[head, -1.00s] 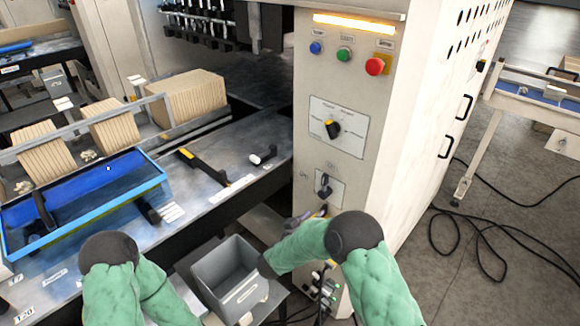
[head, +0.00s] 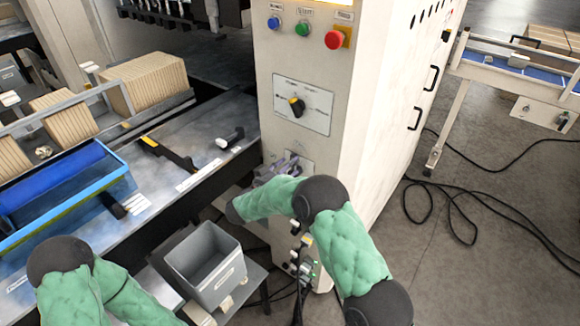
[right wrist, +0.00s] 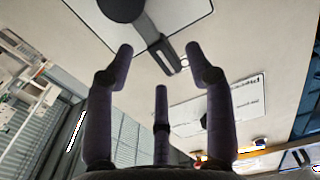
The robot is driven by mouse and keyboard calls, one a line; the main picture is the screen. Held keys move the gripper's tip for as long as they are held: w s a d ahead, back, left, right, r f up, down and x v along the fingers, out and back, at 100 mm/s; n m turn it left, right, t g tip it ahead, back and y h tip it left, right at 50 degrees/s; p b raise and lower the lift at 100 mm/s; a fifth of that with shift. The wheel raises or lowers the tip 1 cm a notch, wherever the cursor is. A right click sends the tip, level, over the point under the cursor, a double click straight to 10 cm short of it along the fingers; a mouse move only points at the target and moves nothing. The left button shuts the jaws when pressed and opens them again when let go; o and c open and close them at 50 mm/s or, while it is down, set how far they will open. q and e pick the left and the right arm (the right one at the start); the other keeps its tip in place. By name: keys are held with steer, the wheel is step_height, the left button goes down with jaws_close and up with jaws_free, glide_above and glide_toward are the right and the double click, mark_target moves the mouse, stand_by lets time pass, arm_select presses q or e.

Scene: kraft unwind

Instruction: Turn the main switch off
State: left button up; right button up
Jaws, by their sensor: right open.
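The main switch is a black rotary handle (right wrist: 160,38) on a pale plate on the machine's front panel, close ahead of my right gripper in the right wrist view. In the head view my right gripper (head: 283,166) covers most of that plate and hides the handle. Its purple fingers are spread apart, also in the right wrist view (right wrist: 161,50). The handle's bar reaches toward the space between the fingertips, with nothing gripped; contact cannot be told. My left gripper is out of view; only its green-sleeved arm shows at the lower left.
Above the switch are a selector knob (head: 296,106) and blue (head: 273,22), green (head: 302,28) and red (head: 335,39) buttons. A grey bin (head: 204,262) stands below left. A blue tray (head: 62,205) lies on the left bench. Cables (head: 470,190) lie on the right floor.

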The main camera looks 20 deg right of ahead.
steer(key=shift+w+d, duration=0.35)
steer(key=shift+d, duration=0.05)
jaws_close()
